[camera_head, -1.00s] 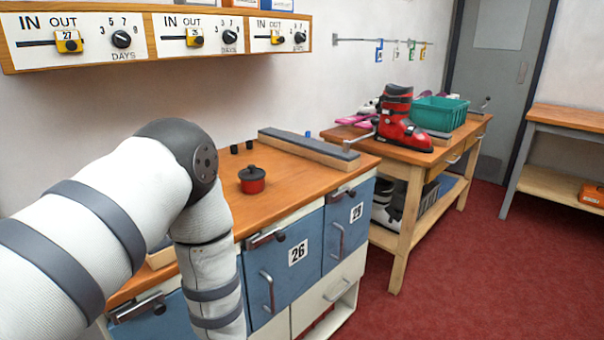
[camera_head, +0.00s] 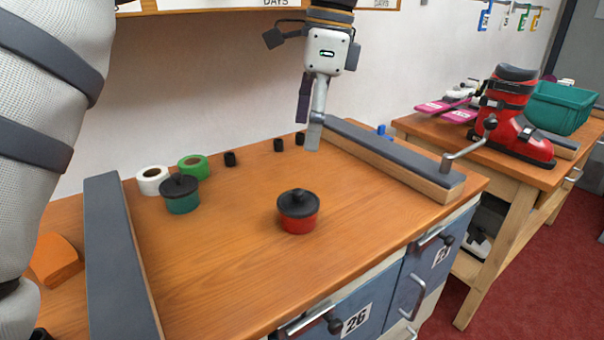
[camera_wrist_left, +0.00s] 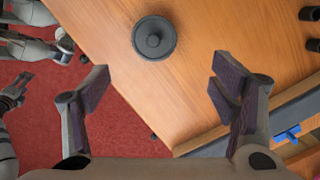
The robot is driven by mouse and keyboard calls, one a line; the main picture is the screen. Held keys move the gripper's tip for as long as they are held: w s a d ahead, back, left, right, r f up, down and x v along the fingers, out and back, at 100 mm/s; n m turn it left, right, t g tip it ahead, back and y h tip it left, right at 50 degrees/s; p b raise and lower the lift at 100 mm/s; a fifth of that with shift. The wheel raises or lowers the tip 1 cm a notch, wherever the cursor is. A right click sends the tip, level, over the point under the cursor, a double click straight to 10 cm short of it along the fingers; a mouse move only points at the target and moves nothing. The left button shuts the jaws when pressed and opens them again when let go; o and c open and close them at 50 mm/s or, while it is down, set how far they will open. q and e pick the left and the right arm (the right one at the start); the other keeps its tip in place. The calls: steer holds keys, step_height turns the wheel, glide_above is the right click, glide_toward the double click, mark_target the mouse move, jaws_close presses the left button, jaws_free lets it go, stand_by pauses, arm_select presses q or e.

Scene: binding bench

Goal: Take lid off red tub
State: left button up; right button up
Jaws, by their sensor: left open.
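The red tub (camera_head: 298,222) stands upright on the wooden bench top, with its black knobbed lid (camera_head: 298,203) on it. In the left wrist view the lid (camera_wrist_left: 154,38) is seen from above, beyond the fingertips and between their lines, hiding the tub below. My left gripper (camera_head: 314,128) is above the bench, behind and slightly right of the tub, pointing down. In the left wrist view its fingers (camera_wrist_left: 160,85) are wide apart with nothing between them. My right gripper is not seen in the head view.
A green tub (camera_head: 183,201) with a black lid stands left of the red one, near white tape (camera_head: 152,181) and green tape (camera_head: 193,167). Padded rails (camera_head: 385,160) and (camera_head: 118,255) flank the bench top. Small black cylinders stand at the back. The bench around the red tub is clear.

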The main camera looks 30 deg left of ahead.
mark_target(299, 191)
arm_select(q)
steer(key=f, duration=0.3)
steer(key=s+f, duration=0.1)
steer(key=f, duration=0.3)
steer(key=s+f+p, duration=0.1)
steer(key=f, duration=0.2)
steer(key=shift+a+f, duration=0.4)
steer(key=shift+f, duration=0.3)
steer(key=c, duration=0.8)
steer(key=shift+f, duration=0.1)
steer(key=shift+c, duration=1.3)
